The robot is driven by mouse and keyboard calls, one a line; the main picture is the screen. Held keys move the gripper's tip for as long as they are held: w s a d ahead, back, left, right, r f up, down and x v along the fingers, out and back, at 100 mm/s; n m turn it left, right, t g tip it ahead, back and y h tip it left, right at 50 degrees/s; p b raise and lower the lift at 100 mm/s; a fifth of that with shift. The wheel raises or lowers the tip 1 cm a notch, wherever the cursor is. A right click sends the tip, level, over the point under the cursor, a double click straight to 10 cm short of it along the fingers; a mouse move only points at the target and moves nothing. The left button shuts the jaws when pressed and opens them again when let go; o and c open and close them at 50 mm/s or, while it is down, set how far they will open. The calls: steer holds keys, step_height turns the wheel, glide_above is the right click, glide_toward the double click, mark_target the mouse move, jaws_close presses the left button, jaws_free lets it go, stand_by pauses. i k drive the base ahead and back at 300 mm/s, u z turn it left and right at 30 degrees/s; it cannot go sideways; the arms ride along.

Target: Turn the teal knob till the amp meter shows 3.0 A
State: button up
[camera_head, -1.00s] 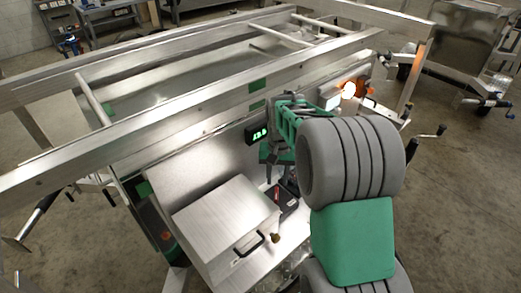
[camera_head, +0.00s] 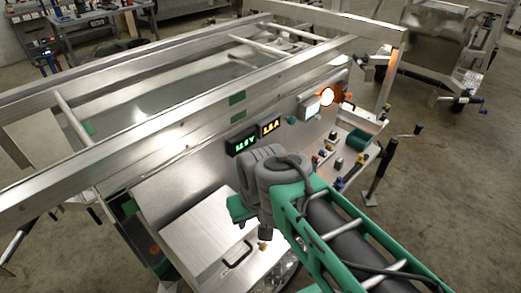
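The amp meter (camera_head: 271,128) is a small black display with amber digits on the sloped aluminium panel. Its digits are too small to read surely, perhaps 1.8 A. Beside it on the left is a voltage display (camera_head: 241,144) with green digits, which look like 12.0 V. A small teal round part, seemingly the teal knob (camera_head: 291,120), sits just right of the amp meter. My gripper (camera_head: 242,209) is below and left of the displays, in front of the panel, apart from the knob. Its fingers are mostly hidden by my wrist, and I cannot tell their opening.
A green tray (camera_head: 360,139) and several small coloured parts lie on the shelf at right. An aluminium box with a black handle (camera_head: 207,232) stands lower left. Trailer rails run above the panel.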

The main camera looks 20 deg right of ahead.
mark_target(291, 119)
steer(key=u, duration=0.9)
steer(key=k, duration=0.6)
steer(key=z, duration=1.15)
